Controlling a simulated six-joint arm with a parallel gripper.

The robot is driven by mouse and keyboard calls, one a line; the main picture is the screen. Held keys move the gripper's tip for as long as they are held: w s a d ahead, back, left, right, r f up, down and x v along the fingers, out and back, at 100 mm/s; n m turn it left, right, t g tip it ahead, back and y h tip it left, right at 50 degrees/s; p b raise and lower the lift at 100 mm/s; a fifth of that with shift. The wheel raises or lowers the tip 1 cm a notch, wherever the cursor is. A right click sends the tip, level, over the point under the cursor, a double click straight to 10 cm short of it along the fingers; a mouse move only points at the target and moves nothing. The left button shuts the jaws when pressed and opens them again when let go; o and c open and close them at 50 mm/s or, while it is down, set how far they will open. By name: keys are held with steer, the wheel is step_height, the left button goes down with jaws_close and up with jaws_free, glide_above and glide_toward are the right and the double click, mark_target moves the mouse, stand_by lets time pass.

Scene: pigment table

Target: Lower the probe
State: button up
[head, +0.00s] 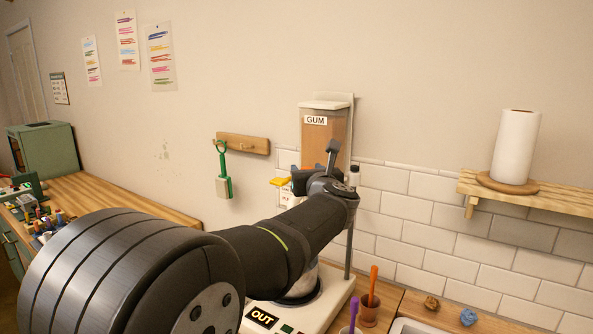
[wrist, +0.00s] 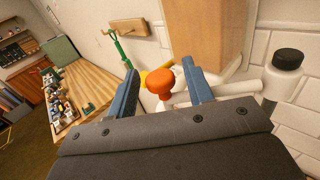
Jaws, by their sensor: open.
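My gripper (wrist: 160,70) is open in the wrist view, with its two blue fingers apart. An orange round knob (wrist: 160,84) shows between the fingers; I cannot tell whether either finger touches it. A white part lies behind the knob. In the head view my gripper (head: 325,160) is in front of the tan container labelled GUM (head: 341,132) and hides most of the knob. I cannot make out the probe itself.
A green-handled tool (head: 223,175) hangs from a wall rack. A brown pot (head: 369,312) holds an orange-handled tool.

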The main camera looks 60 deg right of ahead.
steer(key=shift+w+d, duration=0.25)
steer(key=shift+w, duration=0.05)
jaws_close()
step_height(320, 180, down, 18)
steer(key=shift+r, duration=0.2)
stand_by(0.3)
steer(key=shift+c, duration=0.4)
jaws_free()
steer(key=shift+o, duration=0.4)
steer(key=shift+r, duration=0.1)
